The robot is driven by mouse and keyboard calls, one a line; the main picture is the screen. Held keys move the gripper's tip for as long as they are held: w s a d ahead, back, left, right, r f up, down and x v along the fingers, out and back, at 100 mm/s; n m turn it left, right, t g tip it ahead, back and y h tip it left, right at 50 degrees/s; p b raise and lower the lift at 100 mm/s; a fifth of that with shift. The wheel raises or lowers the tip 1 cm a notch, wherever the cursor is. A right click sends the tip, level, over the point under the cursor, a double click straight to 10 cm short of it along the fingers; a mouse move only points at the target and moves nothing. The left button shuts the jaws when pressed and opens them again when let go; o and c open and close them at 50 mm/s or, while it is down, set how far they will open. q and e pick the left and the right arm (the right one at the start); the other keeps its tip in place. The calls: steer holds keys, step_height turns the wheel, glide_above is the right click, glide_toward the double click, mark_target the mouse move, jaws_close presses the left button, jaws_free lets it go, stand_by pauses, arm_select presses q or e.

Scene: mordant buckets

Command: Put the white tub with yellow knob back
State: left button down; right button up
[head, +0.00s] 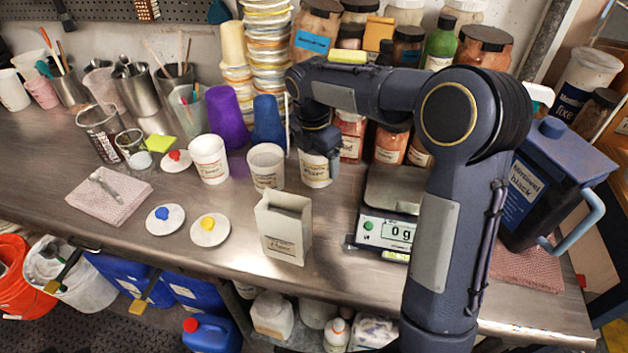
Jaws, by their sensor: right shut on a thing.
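My right gripper (320,143) reaches down over a white labelled tub (316,172) and is shut on it. The arm hides the tub's top, and I cannot tell whether its base touches the bench. Two more open white tubs stand to its left, one in the middle (266,168) and one further left (209,160). A white lid with a yellow knob (209,230) lies flat at the front of the bench. A lid with a blue knob (164,220) lies left of it, and a lid with a red knob (176,162) lies behind. My left gripper is not in view.
A paper bag (285,232) stands in front of the tubs. A scale (398,231) reading 0 g is to the right, with a dark blue canister (545,185) beyond. Purple and blue cups (268,122), stacked tubs and jars crowd the back. A pink cloth (105,200) lies left.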

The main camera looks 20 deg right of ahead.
steer(key=shift+f, duration=2.85)
steer(key=shift+f, duration=0.15)
steer(key=o, duration=1.2)
